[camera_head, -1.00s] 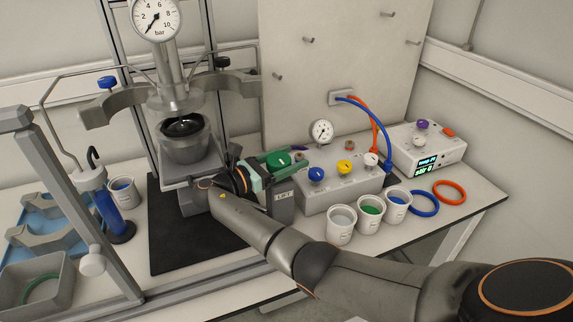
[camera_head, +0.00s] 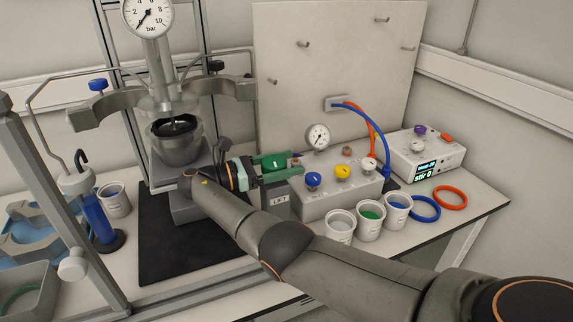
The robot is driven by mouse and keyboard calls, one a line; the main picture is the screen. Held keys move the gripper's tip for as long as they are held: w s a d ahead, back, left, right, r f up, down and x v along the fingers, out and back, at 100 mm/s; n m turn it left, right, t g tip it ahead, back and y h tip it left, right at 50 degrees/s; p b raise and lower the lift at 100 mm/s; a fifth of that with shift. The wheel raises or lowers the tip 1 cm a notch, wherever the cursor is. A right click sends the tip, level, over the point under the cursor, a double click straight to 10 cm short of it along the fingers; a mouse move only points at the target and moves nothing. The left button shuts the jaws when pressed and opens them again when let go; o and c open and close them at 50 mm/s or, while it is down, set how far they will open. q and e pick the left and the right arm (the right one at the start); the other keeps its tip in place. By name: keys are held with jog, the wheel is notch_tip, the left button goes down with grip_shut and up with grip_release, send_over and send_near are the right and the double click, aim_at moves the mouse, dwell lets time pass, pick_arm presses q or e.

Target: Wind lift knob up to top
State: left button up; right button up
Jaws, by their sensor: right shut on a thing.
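The green lift knob (camera_head: 274,163) sits on top of a grey box marked LIFT (camera_head: 279,199), left of the control block. My right gripper (camera_head: 277,171) reaches in from the left of the knob. Its pale green fingers are shut on the knob, one on the near side; the far finger is mostly hidden. The grey metal vessel (camera_head: 176,149) stands on the lift platform under the reactor head (camera_head: 158,92). A gap shows between the vessel's rim and the head. My left gripper is not in view.
The control block (camera_head: 334,194) with blue, yellow and white knobs stands right of the lift box. Several cups, including a green-filled one (camera_head: 370,217), stand before it. The black mat (camera_head: 185,252) has bare room.

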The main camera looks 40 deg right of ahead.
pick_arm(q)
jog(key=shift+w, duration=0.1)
pick_arm(e)
jog(key=shift+s+d+g, duration=0.15)
jog(key=shift+s+g, duration=0.05)
jog(key=shift+g, duration=0.1)
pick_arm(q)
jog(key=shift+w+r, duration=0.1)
pick_arm(e)
jog(key=o, duration=1.3)
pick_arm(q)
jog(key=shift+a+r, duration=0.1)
